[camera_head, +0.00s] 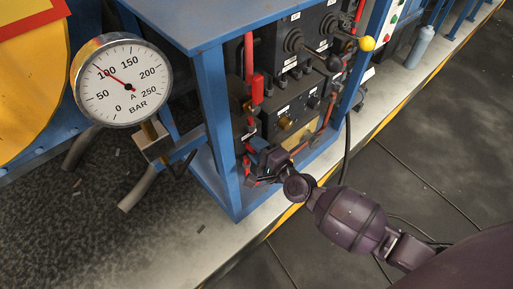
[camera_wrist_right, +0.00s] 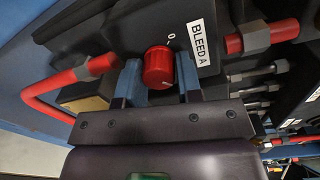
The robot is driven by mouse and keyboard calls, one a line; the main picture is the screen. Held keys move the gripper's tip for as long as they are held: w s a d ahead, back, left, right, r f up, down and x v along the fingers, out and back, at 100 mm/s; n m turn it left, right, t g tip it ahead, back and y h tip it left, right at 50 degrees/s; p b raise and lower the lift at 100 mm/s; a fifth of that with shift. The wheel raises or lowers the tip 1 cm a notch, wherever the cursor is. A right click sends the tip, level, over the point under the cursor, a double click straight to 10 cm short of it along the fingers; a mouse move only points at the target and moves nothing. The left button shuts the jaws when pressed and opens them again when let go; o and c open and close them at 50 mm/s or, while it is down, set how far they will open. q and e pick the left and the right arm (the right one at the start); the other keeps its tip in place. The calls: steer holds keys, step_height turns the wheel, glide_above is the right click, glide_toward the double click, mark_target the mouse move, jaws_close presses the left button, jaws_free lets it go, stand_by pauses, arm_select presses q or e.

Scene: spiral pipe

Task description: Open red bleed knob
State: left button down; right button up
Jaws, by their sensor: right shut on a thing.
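The red bleed knob (camera_wrist_right: 158,67) sits in the middle of the right wrist view, on a dark valve block. The white label BLEED A (camera_wrist_right: 202,47) is to its right, and a small 0 mark is just above it. My right gripper (camera_wrist_right: 160,82) has one blue-grey finger on each side of the knob and is shut on it. In the head view my right gripper (camera_head: 264,162) reaches into the lower part of the blue frame and hides the knob. My left gripper is not in view.
A pressure gauge (camera_head: 121,80) at left has its red needle near 100. The blue frame (camera_head: 218,150) has posts beside my arm. Red pipes (camera_wrist_right: 62,84) run close to the gripper.

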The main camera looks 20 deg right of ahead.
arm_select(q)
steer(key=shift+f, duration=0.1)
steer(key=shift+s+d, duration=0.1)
arm_select(e)
steer(key=o, duration=0.9)
steer(key=shift+o, duration=0.2)
arm_select(q)
steer(key=shift+p, duration=0.5)
arm_select(e)
steer(key=v, duration=1.1)
steer(key=shift+w, duration=0.1)
